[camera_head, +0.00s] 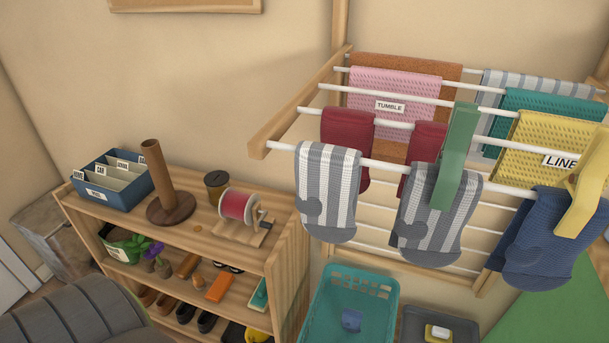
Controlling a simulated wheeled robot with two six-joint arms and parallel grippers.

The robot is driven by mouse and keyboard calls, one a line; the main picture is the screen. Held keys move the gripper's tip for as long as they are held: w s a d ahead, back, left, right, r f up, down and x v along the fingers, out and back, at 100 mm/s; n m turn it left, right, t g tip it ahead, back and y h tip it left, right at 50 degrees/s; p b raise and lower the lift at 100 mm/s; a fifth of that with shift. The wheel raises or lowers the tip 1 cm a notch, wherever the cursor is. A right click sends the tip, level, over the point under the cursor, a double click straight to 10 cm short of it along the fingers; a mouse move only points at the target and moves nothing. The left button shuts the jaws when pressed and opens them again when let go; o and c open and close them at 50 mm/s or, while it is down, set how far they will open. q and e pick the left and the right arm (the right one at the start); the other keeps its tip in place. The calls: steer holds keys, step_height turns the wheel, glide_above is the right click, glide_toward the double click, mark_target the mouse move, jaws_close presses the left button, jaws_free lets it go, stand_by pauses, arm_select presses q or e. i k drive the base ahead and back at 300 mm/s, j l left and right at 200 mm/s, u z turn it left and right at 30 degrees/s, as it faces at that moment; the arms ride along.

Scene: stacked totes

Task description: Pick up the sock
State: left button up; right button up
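Several socks hang on a wall drying rack. A grey-and-white striped sock (328,185) hangs over the front rod at left. A second striped sock (415,215) hangs to its right, partly covered by a large green peg (460,150). A navy sock (535,235) hangs at the right end of that rod, with a yellow peg (584,190) over its right side. A maroon sock (345,130) and another maroon sock (427,140) hang on a rod behind, partly hidden by the front socks. Neither gripper is in view.
Cloths labelled TUMBLE (395,85) and LINE (535,140) hang farther back. Below are a teal basket (385,285) with a small blue item inside and a grey tray (415,325). A wooden shelf (285,235) at left holds a card box, a post, a spool and shoes.

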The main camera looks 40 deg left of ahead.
mark_target(329, 176)
steer(key=u, duration=0.95)
